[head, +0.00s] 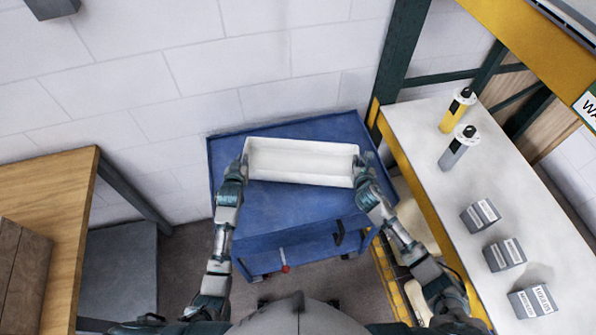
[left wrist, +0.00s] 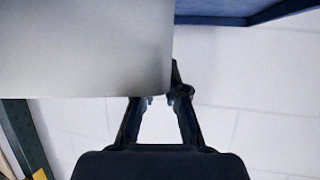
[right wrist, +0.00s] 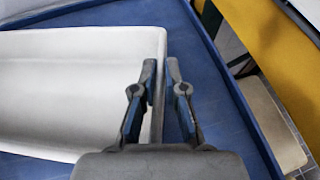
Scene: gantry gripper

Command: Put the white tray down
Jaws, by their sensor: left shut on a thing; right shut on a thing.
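The white tray (head: 300,162) is a long, empty, shallow box held across the far part of the blue cart top (head: 285,208). My left gripper (head: 243,162) is shut on the tray's left end. The left wrist view shows the tray (left wrist: 85,50) large, hiding part of the fingers (left wrist: 170,92). My right gripper (head: 358,162) is at the tray's right end. In the right wrist view its fingers (right wrist: 162,68) straddle the tray's end wall (right wrist: 157,95). I cannot tell whether the tray's underside touches the cart top.
A white-topped bench (head: 480,150) at the right carries a yellow canister (head: 455,110), a grey canister (head: 457,148) and several grey labelled boxes (head: 504,254). A wooden table (head: 60,200) stands at the left. The cart top in front of the tray is clear. A white wall is behind.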

